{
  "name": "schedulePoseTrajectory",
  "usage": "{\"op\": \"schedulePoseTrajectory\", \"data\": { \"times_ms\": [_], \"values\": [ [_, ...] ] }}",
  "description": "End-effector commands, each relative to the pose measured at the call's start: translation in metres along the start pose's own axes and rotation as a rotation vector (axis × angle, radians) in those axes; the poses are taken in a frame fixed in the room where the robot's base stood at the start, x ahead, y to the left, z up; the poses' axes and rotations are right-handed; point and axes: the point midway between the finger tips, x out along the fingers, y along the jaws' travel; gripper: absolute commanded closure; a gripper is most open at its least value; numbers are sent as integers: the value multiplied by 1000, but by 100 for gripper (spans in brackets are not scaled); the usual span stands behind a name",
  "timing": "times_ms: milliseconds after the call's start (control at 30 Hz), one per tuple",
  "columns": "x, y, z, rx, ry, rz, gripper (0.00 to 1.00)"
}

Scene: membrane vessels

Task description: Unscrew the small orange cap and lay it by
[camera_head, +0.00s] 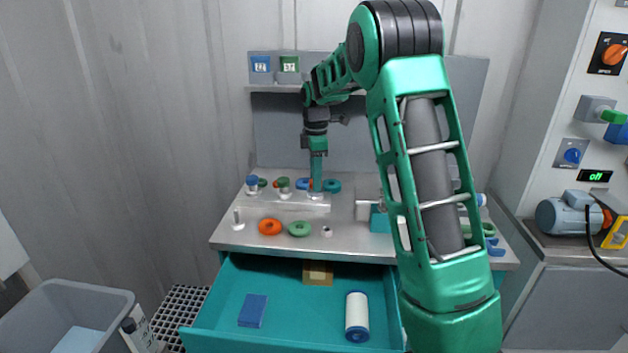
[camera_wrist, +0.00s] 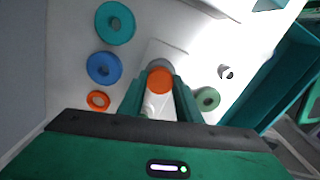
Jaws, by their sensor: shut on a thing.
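The small orange cap (camera_wrist: 160,80) sits between the two fingers of my gripper (camera_wrist: 160,100), which is shut on it. A pale grey vessel top (camera_wrist: 158,63) shows just behind the cap in the wrist view. In the head view my gripper (camera_head: 316,184) points straight down over the rightmost vessel (camera_head: 316,195) on the raised stand, and its fingers mostly hide the cap. I cannot tell whether the cap is still threaded on the vessel.
Blue-capped (camera_head: 252,184) and green-capped (camera_head: 283,187) vessels stand to the left. A large orange ring (camera_head: 269,227), a green ring (camera_head: 299,229) and a small white nut (camera_head: 327,231) lie in front. Blue (camera_wrist: 104,68) and teal (camera_wrist: 115,22) rings lie behind. An open teal drawer (camera_head: 300,300) juts out below.

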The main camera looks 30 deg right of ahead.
Motion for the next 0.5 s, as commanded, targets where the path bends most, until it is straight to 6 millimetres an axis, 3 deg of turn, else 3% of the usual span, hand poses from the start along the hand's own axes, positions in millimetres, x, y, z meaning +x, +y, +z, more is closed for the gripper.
{"op": "schedulePoseTrajectory", "data": {
  "times_ms": [500],
  "values": [
    [-1,2,-1,-721,-3,5,98]
  ]
}}
